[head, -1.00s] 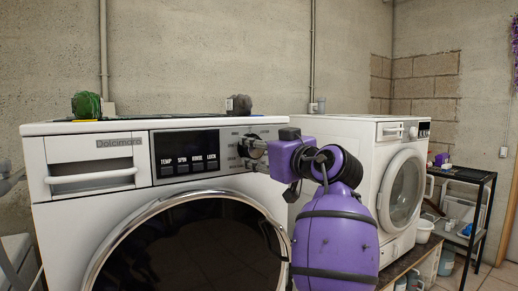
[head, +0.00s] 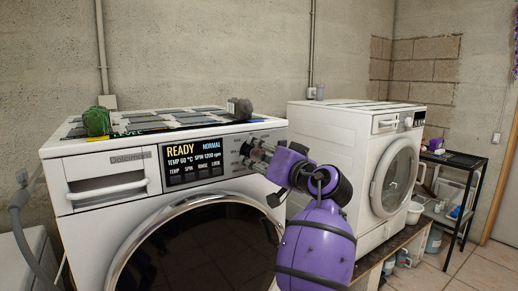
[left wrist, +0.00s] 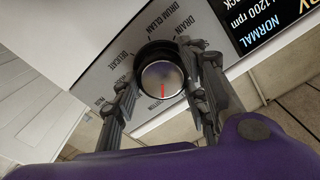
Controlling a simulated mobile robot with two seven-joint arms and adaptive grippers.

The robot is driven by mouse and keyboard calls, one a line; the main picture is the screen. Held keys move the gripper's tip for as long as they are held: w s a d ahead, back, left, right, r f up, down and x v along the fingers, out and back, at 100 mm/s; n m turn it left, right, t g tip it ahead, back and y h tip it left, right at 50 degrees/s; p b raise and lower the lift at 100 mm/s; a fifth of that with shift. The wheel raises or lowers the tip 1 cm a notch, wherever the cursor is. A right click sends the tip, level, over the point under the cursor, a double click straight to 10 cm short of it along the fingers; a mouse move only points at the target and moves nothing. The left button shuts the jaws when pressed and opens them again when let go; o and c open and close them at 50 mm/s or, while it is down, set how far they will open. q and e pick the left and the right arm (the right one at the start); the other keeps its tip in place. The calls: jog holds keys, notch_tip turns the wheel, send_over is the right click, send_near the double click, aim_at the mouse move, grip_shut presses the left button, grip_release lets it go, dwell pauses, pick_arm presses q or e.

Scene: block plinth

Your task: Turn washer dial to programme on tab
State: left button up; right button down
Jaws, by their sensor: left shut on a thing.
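The white washer (head: 125,205) stands at the front left. Its display (head: 195,160) is lit and reads READY, NORMAL, TEMP 60 °C, SPIN 1200 rpm. My purple left gripper (head: 254,153) is at the dial, right of the display, and largely hides it in the head view. In the left wrist view the round dial (left wrist: 161,77) sits between the gripper's two fingers (left wrist: 162,100), shut on it. A red mark on its face points toward the picture's bottom. DRUM CLEAN and DELICATE are printed around it. I cannot identify the tab with certainty. My right gripper is out of view.
A green object (head: 96,121) and a dark grey object (head: 239,108) rest on the washer's top. A second white machine (head: 345,140) stands to the right. A black shelf (head: 470,163) is at the far right.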

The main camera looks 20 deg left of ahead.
pick_arm(q)
jog(key=shift+f, duration=0.3)
jog(key=o, duration=1.1)
jog(key=shift+d, duration=0.1)
jog(key=v, duration=1.2)
